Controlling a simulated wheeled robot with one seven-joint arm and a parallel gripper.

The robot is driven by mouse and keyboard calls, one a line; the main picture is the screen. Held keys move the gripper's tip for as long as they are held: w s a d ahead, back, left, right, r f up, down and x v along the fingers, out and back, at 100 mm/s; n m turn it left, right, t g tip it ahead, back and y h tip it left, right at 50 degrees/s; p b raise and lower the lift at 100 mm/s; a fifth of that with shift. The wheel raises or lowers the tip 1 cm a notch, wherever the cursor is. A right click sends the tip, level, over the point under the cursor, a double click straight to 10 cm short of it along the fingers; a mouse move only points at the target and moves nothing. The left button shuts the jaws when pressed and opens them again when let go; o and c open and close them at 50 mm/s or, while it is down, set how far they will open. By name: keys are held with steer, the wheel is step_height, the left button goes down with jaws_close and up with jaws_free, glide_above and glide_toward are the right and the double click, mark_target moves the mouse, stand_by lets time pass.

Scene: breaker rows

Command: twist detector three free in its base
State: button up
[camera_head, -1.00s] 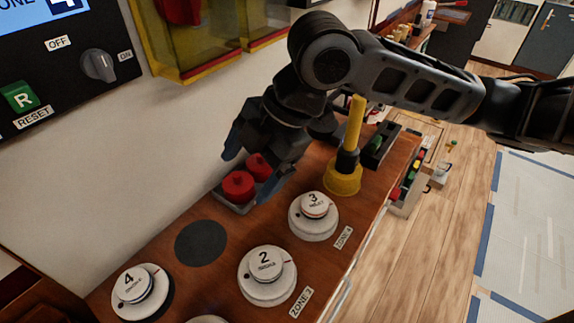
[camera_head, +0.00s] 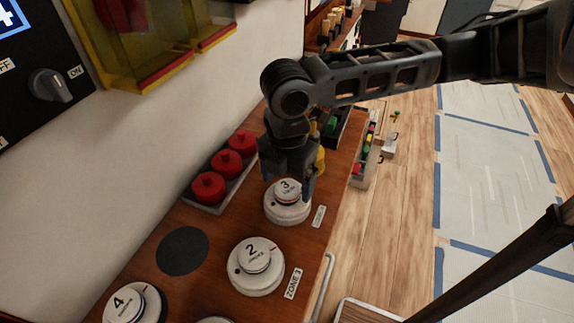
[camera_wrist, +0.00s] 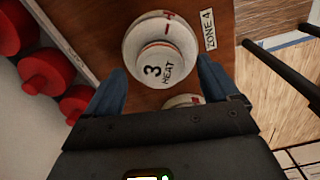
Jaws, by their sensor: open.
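Detector three (camera_head: 288,203) is a round white unit marked "3 HEAT", seated in its base on the wooden top by a zone label. My gripper (camera_head: 290,190) is over its back part, fingers pointing down. In the wrist view, detector three (camera_wrist: 160,52) shows whole, ahead of the open blue fingertips (camera_wrist: 162,82), which lie to either side of its near edge. A red mark shows on its rim. Whether the fingers touch it I cannot tell.
Detector two (camera_head: 256,266) stands nearer, and detector four (camera_head: 132,303) is at the lower left. A dark round pad (camera_head: 183,251) lies flat. Red caps (camera_head: 209,188) stand in a tray by the wall. A yellow object (camera_head: 320,158) is partly hidden behind my gripper.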

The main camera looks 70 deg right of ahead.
steer(key=shift+f, duration=0.55)
steer(key=c, duration=1.2)
steer(key=n+b, duration=0.1)
steer(key=n, duration=0.5)
steer(key=shift+n, duration=0.4)
steer(key=o, duration=1.2)
